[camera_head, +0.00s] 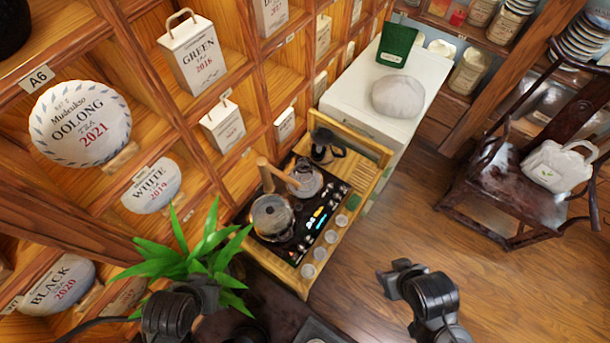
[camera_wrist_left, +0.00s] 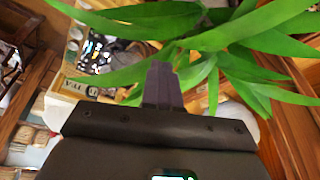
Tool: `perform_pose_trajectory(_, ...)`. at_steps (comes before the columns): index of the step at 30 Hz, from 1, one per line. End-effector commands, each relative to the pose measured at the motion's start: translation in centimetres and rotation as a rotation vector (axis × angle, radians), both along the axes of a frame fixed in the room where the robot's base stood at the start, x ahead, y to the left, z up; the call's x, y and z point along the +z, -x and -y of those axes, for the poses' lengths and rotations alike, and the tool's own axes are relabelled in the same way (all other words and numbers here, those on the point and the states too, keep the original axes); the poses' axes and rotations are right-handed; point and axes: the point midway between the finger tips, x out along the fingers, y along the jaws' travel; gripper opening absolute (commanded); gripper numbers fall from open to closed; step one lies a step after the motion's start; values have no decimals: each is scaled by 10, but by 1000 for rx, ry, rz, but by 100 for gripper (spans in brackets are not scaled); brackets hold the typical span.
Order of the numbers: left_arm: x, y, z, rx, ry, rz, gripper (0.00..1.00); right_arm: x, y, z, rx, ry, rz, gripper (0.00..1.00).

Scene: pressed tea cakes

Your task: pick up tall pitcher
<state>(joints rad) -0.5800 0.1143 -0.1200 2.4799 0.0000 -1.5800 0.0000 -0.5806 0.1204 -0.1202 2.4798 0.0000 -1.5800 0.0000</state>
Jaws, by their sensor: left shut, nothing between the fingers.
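On the low wooden tea stand, a round glass pot (camera_head: 272,218) with a wooden side handle sits at the front left. A second glass vessel (camera_head: 306,182) with a wooden handle stands just behind it. A dark vessel (camera_head: 322,142) stands at the stand's back end. I cannot tell for sure which is the tall pitcher. My left gripper (camera_wrist_left: 163,85) is shut and empty in the left wrist view, close to green leaves. In the head view only dark links of my left arm show, beside the plant. My right arm shows at the lower right; its gripper is not seen.
A leafy plant (camera_head: 195,255) stands between my left arm and the tea stand (camera_head: 256,255). Small cups (camera_head: 331,236) line the stand's right side. Shelves with labelled tea cakes and boxes (camera_head: 193,55) fill the left. The wooden floor (camera_head: 385,235) right of the stand is free.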

Motion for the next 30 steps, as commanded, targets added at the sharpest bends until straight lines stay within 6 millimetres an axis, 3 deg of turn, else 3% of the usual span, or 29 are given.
perform_pose_trajectory(7, 0, 0, 1, 1, 3, 1, 3, 0, 0, 0, 0, 0, 0, 47)
perform_pose_trajectory(26, 0, 0, -3, -8, -12, 1, 100, 0, 0, 0, 0, 0, 0, 47)
perform_pose_trajectory(30, 0, 0, -3, -7, -11, 1, 100, 0, 0, 0, 0, 0, 1, 47)
